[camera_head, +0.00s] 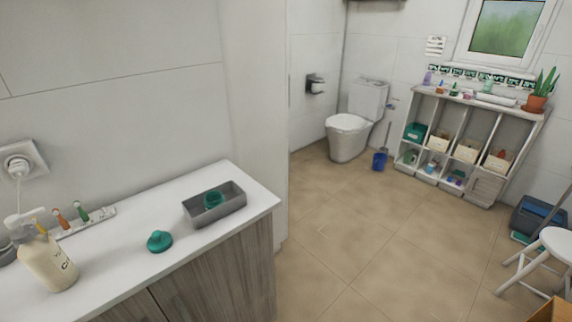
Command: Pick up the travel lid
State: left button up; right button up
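A teal, round, domed piece with a small knob (159,241), which looks like the travel lid, lies on the white counter (130,277) near its front edge. To its right, a grey open tray (231,207) stands on the counter with a teal round jar-like object (213,199) inside it. Neither of my grippers shows in the head view.
A cream pump bottle (48,265) stands at the counter's left. Behind it, a white holder (88,222) carries several small coloured items. A wall socket (22,160) with a plug is above. The counter ends right of the tray; open tiled floor (370,245) lies beyond.

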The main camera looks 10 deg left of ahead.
aim_at(159, 242)
jog(key=u, duration=1.45)
